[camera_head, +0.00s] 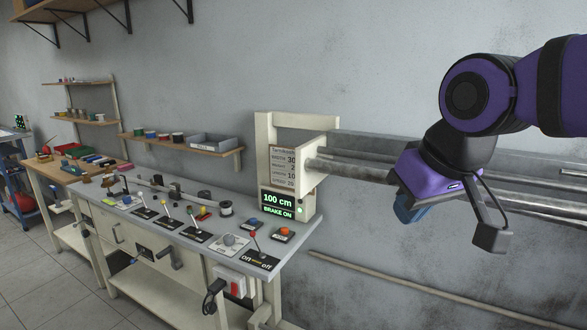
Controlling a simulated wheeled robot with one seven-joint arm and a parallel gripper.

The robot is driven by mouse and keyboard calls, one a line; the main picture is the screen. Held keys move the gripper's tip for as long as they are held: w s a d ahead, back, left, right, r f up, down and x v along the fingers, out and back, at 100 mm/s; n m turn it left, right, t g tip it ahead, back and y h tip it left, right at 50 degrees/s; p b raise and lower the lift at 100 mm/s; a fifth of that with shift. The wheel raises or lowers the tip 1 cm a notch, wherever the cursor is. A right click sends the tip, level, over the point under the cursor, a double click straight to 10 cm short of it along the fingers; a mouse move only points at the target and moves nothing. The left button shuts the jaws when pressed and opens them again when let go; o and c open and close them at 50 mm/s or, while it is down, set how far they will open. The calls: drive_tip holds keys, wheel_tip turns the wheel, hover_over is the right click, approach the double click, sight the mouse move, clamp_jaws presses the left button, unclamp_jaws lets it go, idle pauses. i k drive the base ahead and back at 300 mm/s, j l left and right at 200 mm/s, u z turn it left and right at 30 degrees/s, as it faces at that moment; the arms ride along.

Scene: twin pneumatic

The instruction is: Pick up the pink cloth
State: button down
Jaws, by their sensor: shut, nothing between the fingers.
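My gripper (488,236) hangs at the right, below the purple wrist of my arm, in front of the grey wall. It is shut and empty, well to the right of the benches. No other pink thing stands out. My gripper is far from it and touches nothing that I can see.
A control bench (185,215) with several levers and buttons fills the middle. A display (279,205) reads 100 cm, BRAKE ON. Metal rails (345,165) run along the wall behind my arm. The wooden bench (50,172) holds several small things. Grey floor (35,275) is clear at lower left.

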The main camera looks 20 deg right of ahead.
sight(121, 168)
drive_tip(key=i+j+u, duration=1.05)
drive_tip(key=i, duration=0.25)
drive_tip(key=i+u, duration=0.45)
drive_tip(key=i, duration=1.3)
drive_tip(key=i+z, duration=0.15)
drive_tip(key=i, duration=0.7)
drive_tip(key=i+j+z, duration=0.15)
drive_tip(key=i, duration=0.7)
drive_tip(key=i+l+z, duration=0.1)
drive_tip(key=i+z, duration=0.7)
drive_tip(key=i+j+z, duration=0.15)
drive_tip(key=z, duration=0.25)
drive_tip(key=i+j+z, duration=0.4)
drive_tip(key=i+l, duration=0.05)
drive_tip(key=l, duration=0.05)
